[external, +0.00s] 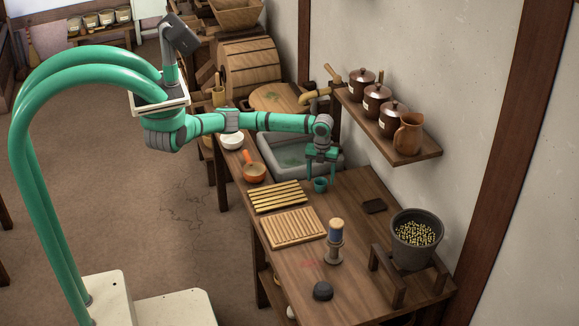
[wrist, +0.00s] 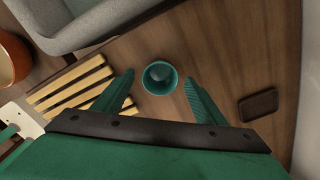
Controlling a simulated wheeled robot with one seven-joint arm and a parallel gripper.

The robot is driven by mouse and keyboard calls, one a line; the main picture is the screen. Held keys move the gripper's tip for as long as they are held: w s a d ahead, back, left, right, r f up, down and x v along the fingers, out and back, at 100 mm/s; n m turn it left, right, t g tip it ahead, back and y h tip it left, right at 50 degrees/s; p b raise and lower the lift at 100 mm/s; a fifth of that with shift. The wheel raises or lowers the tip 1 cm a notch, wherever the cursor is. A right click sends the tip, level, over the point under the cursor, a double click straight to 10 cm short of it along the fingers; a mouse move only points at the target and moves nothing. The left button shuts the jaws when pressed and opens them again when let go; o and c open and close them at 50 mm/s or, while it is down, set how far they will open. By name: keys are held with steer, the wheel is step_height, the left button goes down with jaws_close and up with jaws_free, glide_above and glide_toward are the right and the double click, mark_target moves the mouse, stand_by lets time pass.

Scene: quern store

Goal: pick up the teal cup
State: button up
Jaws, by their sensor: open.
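The teal cup (external: 320,185) stands upright on the wooden counter (external: 349,205), just in front of the grey sink. In the wrist view the cup (wrist: 160,77) sits between and a little beyond the two fingertips, with its open mouth facing the camera. My gripper (external: 321,178) points down over the cup in the external view. In the wrist view my gripper (wrist: 160,80) has its fingers spread wide, with clear space between each finger and the cup. It holds nothing. I cannot tell the exact height of the fingertips above the counter.
Slatted yellow rack (external: 277,197) and ribbed board (external: 292,227) lie left of the cup. A dark small block (external: 374,206) lies right. The grey sink (external: 272,160) is behind. An orange pan (external: 254,173) stands left. A wall shelf (external: 392,137) with jars hangs at right.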

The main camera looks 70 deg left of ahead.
mark_target(321, 183)
step_height(321, 183, down, 4)
steer(key=shift+f, duration=0.1)
steer(key=shift+c, duration=0.2)
steer(key=c, duration=1)
steer(key=shift+c, duration=0.2)
